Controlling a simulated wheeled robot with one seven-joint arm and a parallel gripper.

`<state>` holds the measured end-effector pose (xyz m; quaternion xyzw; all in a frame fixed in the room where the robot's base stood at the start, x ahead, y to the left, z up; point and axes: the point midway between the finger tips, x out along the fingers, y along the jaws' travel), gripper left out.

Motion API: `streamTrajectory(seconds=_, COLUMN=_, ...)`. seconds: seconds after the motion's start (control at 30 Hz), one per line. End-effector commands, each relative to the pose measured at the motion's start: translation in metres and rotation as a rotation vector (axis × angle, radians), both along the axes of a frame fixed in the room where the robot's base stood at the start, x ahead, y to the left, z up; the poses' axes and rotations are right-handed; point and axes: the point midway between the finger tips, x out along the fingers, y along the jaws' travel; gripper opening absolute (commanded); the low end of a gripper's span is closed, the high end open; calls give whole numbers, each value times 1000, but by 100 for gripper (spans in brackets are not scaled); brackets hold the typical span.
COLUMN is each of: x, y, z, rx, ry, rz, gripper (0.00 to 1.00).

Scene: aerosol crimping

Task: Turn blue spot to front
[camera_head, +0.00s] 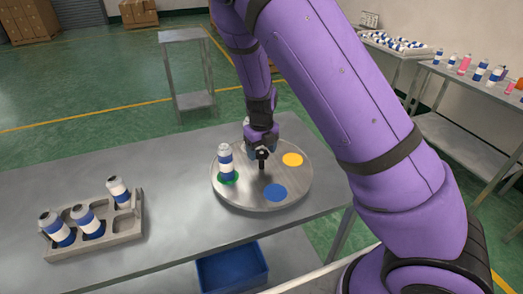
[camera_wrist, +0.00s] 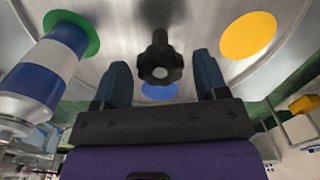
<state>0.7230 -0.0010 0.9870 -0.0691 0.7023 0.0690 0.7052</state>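A round metal turntable (camera_head: 240,196) sits on the table and carries a blue spot (camera_head: 275,192), a yellow spot (camera_head: 292,159) and a green spot (camera_head: 229,179). The blue spot lies on the near side, slightly right of the middle. The yellow spot is at the far right. A white-and-blue can (camera_head: 226,160) stands upright on the green spot at the left. A dark knob (camera_wrist: 160,62) rises from the turntable's centre. My gripper (camera_head: 262,150) is over the centre. In the wrist view, its fingers (camera_wrist: 161,80) are apart, with the knob showing between them and gaps on both sides.
A grey rack (camera_head: 97,246) with several white-and-blue cans stands at the table's left. A blue bin (camera_head: 232,268) is below the table's front edge. Side tables with bottles (camera_head: 465,64) are at the right. The tabletop between rack and turntable is clear.

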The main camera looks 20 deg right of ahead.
Motion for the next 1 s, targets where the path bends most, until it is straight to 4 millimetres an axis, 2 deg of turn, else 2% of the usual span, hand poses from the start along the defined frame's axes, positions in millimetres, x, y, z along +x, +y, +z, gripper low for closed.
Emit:
streamTrajectory(seconds=0.3, x=-1, y=0, z=0, rx=-1, ry=3, rz=0, gripper=74)
streamTrajectory(seconds=0.43, x=-1, y=0, z=8, rx=1, ry=1, rz=0, gripper=74)
streamTrajectory(seconds=0.57, x=-1, y=1, z=28, rx=2, ry=0, rz=2, gripper=74)
streamTrajectory(seconds=0.8, x=-1, y=1, z=73, rx=2, ry=-1, rz=2, gripper=74)
streamTrajectory(seconds=1.0, x=-1, y=1, z=99, rx=2, ry=1, rz=2, gripper=74)
